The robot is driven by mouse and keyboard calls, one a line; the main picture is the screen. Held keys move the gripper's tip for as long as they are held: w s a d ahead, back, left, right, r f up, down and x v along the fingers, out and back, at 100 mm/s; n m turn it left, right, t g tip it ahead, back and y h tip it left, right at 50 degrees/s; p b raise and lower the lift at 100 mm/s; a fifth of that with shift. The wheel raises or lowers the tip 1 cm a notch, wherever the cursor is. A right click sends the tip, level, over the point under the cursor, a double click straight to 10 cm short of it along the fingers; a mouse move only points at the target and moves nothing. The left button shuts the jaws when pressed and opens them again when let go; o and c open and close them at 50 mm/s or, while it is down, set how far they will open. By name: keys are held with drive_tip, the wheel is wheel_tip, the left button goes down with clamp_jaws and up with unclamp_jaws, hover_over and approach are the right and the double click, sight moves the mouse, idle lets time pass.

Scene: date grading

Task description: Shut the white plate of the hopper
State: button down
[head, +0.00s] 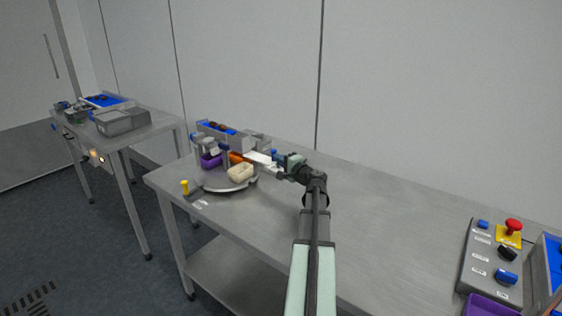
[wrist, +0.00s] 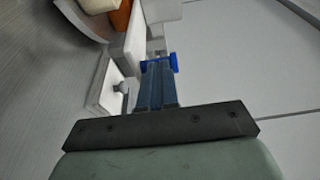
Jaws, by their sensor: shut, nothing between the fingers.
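The hopper (head: 224,137) is a grey box machine with a blue inside and dark dates, at the back left of the table in the head view. A white plate (head: 257,157) sticks out from its right side toward my gripper. In the wrist view the white plate (wrist: 103,98) with a small grey knob lies just left of the fingers. My gripper (wrist: 158,66) is shut and empty, its blue fingertips beside the plate; I cannot tell whether they touch it. In the head view my gripper (head: 279,158) is at the hopper's right side, partly hidden by its own wrist.
A round turntable (head: 215,187) in front of the hopper carries purple, orange and cream trays. A yellow peg (head: 185,187) stands at its left. A button panel (head: 490,262) with a red button is at the far right. The table (head: 400,215) between is clear.

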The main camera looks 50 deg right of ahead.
sight(261, 158)
drive_tip(key=x, duration=0.2)
drive_tip(key=a+x, duration=0.1)
drive_tip(key=x, duration=0.2)
drive_tip(key=a+x, duration=0.1)
drive_tip(key=x, duration=0.2)
drive_tip(key=shift+w+d, duration=0.1)
drive_tip(key=shift+w, duration=0.75)
drive_tip(key=shift+r, duration=0.1)
drive_tip(key=v, duration=1.4)
drive_tip(key=shift+s, duration=0.35)
